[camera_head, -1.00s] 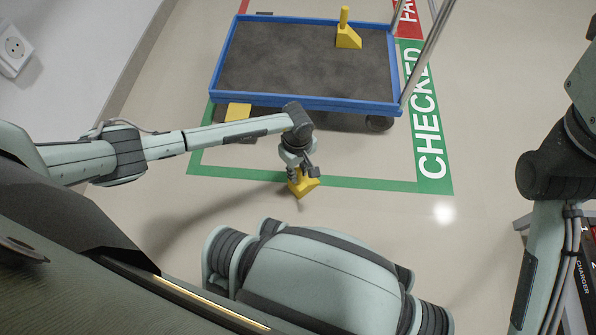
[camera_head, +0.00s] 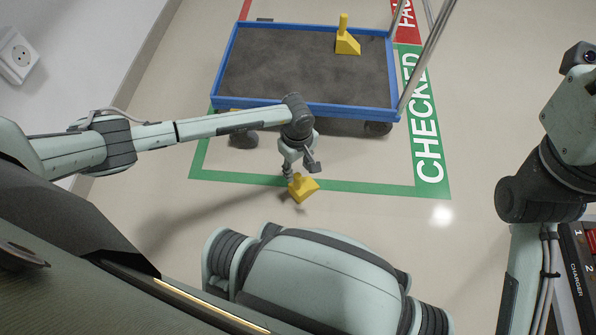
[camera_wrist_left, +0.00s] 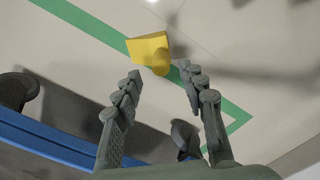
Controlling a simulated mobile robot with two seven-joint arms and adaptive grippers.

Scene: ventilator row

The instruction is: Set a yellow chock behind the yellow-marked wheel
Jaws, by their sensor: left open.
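A yellow chock (camera_head: 303,189) with a short upright handle stands on the floor at the green line, in front of the blue-rimmed cart (camera_head: 306,104). It also shows in the left wrist view (camera_wrist_left: 147,47). My left gripper (camera_head: 298,172) is open just above the chock, and its fingertips (camera_wrist_left: 160,74) are on either side of the handle's end in that view. Contact cannot be told. A dark caster wheel (camera_head: 243,139) shows below my left forearm, with no clear yellow mark visible. Another wheel (camera_head: 378,128) is at the cart's front right. My right gripper is out of view.
A second yellow chock (camera_head: 347,42) stands on the cart's deck. Green lines and a green CHECKED panel (camera_head: 427,125) mark the floor. A wall with a socket (camera_head: 17,55) is at left; a charger unit (camera_head: 577,270) is at lower right. Floor right of the chock is clear.

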